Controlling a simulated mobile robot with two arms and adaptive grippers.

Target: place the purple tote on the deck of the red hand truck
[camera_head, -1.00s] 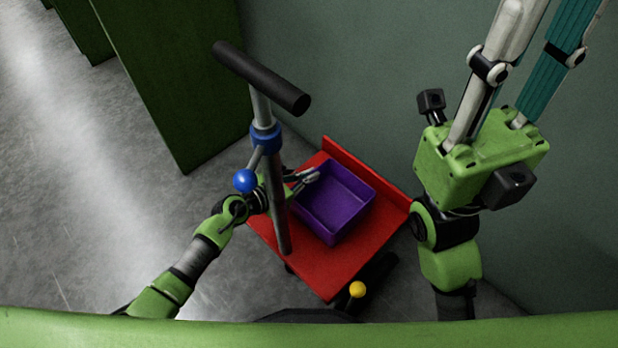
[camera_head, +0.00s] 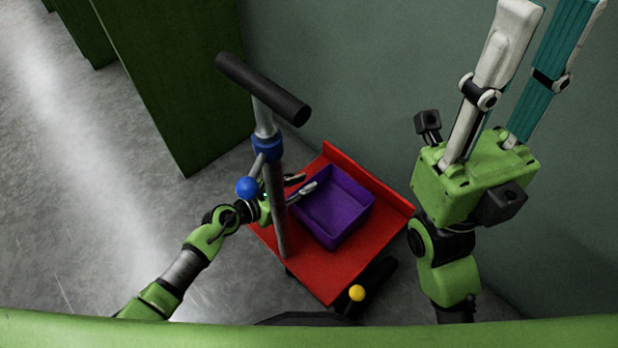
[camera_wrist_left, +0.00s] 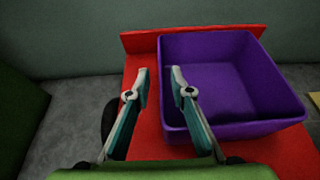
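The purple tote (camera_head: 345,215) sits upright and empty on the deck of the red hand truck (camera_head: 320,275). It is close to the deck's raised back lip, and it also shows in the left wrist view (camera_wrist_left: 235,130). My left gripper (camera_head: 308,183) is beside the tote's left wall, past the hand truck's post. My right gripper (camera_head: 548,12) is raised at the right, fingers apart and empty.
The hand truck's grey post (camera_head: 273,200) with black handle (camera_head: 262,88) and blue ball (camera_head: 246,187) stands close to my left wrist. A yellow ball (camera_head: 357,293) is at the deck's front. A green-grey wall stands behind; dark green panels (camera_head: 165,80) stand left. Floor (camera_head: 80,210) at left is clear.

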